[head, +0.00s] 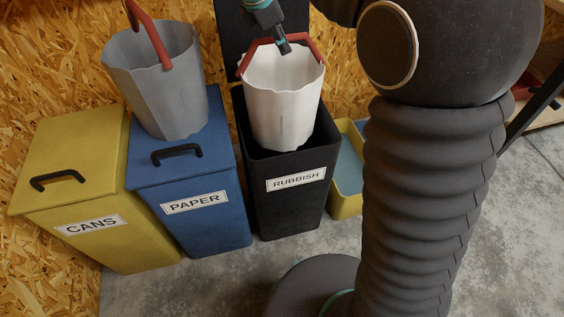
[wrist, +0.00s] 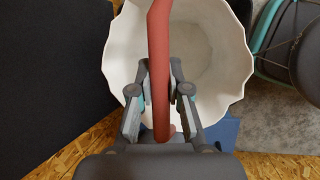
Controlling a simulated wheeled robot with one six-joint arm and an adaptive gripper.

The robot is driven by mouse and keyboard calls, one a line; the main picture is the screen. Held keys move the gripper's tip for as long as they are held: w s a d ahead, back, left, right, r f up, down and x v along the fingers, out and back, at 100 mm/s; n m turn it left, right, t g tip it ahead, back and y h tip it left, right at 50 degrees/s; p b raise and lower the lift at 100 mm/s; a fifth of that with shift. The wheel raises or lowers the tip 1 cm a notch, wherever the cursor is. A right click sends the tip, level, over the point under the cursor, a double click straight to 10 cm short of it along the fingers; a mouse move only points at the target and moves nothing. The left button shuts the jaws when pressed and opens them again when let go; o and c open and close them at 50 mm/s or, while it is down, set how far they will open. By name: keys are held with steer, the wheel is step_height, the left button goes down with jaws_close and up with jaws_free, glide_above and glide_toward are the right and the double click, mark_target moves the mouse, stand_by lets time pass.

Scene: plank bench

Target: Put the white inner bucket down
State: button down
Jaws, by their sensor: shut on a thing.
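The white inner bucket (head: 283,98) has a wavy rim and a red handle (head: 310,45). It is upright, with its lower part inside the mouth of the black bin labelled RUBBISH (head: 290,195); whether its base touches anything is hidden. My gripper (head: 284,48) is shut on the red handle above the bucket. In the wrist view my gripper (wrist: 158,100) has its fingers on either side of the handle (wrist: 160,50), and the white bucket (wrist: 120,50) looks empty below it.
A grey bucket (head: 160,85) with a red handle stands on the blue PAPER bin (head: 215,220). The yellow CANS bin (head: 75,155) is at the left. The rubbish bin's black lid (head: 232,30) stands open behind. A yellow container (head: 346,205) sits right of the black bin.

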step_height(320, 180, down, 23)
steer(key=b, duration=0.5)
steer(key=shift+r, duration=0.15)
steer(key=shift+f, duration=0.2)
steer(key=c, duration=1.1)
jaws_free()
steer(key=shift+c, duration=0.2)
steer(key=shift+r, duration=0.15)
steer(key=p+v, duration=0.1)
steer(key=v, duration=1.1)
steer(key=shift+s+d, duration=0.1)
